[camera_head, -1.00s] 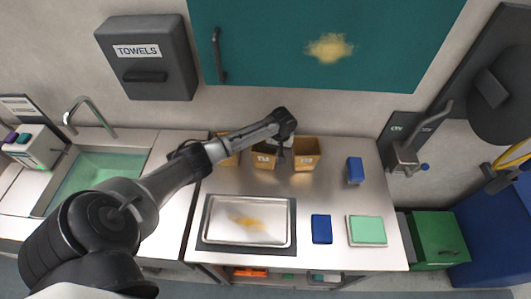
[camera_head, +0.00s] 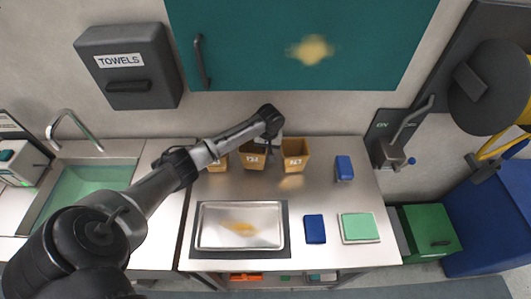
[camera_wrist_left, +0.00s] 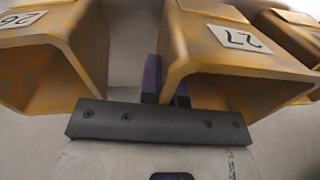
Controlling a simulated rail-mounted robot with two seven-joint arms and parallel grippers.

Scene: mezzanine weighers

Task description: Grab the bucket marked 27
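Three tan buckets stand in a row at the back of the counter. Their labels are too small to read surely in the head view. The wrist view shows the bucket marked 27 (camera_wrist_left: 232,55), its label upside down, beside the bucket marked 26 (camera_wrist_left: 45,50). My left gripper (camera_wrist_left: 167,90) has its purple fingers close together on either side of bucket 27's left wall in that view, one outside and one inside, apparently closed on it. In the head view my left gripper (camera_head: 270,140) is at the right side of the middle bucket (camera_head: 252,159). My right gripper is not visible.
The right bucket (camera_head: 294,160) and the left bucket (camera_head: 219,163) stand close on both sides. A steel tray (camera_head: 240,244), a dark blue item (camera_head: 315,229), a green block (camera_head: 358,227) and a blue block (camera_head: 344,168) lie on the counter. A teal cabinet (camera_head: 380,45) hangs above.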

